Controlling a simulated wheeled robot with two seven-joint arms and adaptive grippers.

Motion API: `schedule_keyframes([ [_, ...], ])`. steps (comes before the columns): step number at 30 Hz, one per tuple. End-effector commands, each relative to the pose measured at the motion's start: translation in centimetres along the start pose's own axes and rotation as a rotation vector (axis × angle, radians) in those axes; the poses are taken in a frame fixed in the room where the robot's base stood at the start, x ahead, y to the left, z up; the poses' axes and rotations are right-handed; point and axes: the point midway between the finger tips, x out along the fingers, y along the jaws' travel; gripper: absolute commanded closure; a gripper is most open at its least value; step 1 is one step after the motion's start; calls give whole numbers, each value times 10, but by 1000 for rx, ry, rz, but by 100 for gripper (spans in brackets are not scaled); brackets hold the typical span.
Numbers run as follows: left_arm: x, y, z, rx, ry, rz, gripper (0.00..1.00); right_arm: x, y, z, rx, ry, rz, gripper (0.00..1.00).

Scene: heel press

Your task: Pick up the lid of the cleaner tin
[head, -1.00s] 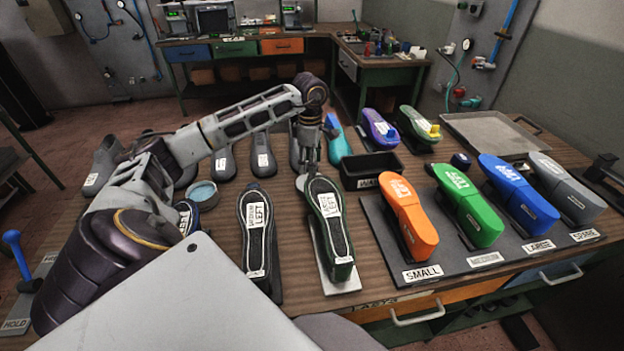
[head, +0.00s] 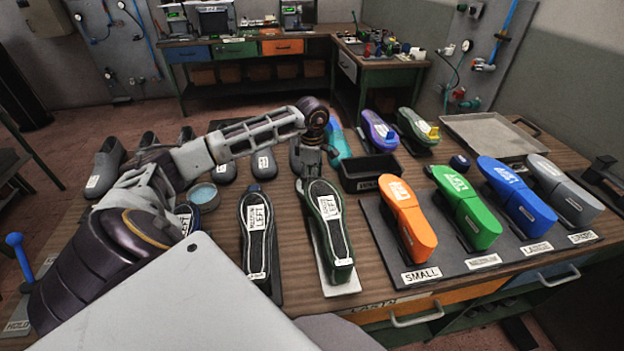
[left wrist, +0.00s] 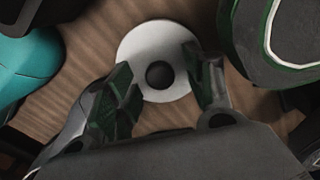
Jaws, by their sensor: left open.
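The lid (left wrist: 133,48) is a pale grey-white disc with a dark round knob at its middle. It lies on the wooden bench below my left gripper (left wrist: 163,84) in the left wrist view. The two fingers are open and empty, one on each side of the knob, over the near part of the disc. I cannot tell how far above it they are. In the head view my left gripper (head: 312,172) points down behind the upturned shoes, and the lid is hidden. A round open tin (head: 203,193) with pale blue contents stands at left, partly behind my arm. My right gripper is not in view.
An upturned shoe with a "LEFT" label (head: 330,222) is close in front of the gripper. A teal shoe (left wrist: 22,62) lies left of the lid in the wrist view. A black tray (head: 372,176) and coloured shoes on a mat (head: 455,272) are to the right.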

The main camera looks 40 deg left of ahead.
Motion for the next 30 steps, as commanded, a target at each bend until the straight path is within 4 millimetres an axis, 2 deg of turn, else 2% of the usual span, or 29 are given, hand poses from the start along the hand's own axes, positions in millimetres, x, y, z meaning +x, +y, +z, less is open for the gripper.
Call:
schedule_keyframes([
  [6,0,0,0,0,0,0,48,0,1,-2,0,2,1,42],
  [15,0,0,0,0,0,0,86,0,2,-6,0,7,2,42],
  [30,-5,0,0,0,0,1,88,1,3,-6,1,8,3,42],
])
